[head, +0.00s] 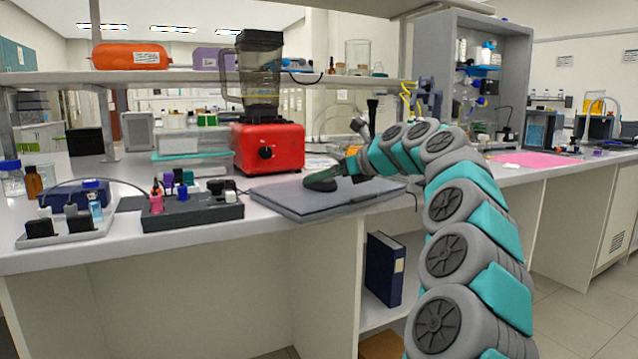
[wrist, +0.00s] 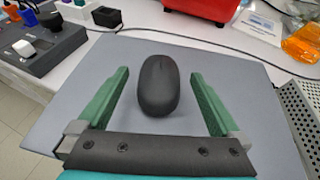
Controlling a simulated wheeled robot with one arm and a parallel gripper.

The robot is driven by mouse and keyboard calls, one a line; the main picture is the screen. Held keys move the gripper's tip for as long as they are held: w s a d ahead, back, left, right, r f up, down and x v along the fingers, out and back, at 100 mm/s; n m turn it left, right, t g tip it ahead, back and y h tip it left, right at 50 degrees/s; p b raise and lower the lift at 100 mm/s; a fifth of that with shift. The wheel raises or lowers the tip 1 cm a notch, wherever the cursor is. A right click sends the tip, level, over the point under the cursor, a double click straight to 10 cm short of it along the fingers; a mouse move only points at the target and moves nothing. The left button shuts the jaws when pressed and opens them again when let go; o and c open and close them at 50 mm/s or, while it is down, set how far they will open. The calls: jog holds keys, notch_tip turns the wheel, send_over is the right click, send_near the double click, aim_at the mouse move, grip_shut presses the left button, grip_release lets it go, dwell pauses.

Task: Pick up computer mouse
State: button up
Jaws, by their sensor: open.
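The computer mouse is a dark, rounded oval that shows in the wrist view (wrist: 159,86). It lies on a flat grey laptop-like slab (wrist: 245,85), and in the head view it is a dark shape (head: 320,181) on that slab (head: 290,200). My gripper (wrist: 160,75) is open, with its two green fingers on either side of the mouse and a gap to each finger. In the head view my gripper (head: 335,174) is low over the slab, and its fingers partly cover the mouse.
A red blender (head: 268,147) stands just behind the slab. A shelf (head: 200,78) with an orange case (head: 131,56) runs above the bench. A perforated metal box (wrist: 303,115) is at the right of the wrist view.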

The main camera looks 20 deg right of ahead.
jog(key=x, duration=0.3)
jog(key=shift+s, duration=0.1)
jog(key=c, duration=1.4)
jog(key=shift+r, duration=0.2)
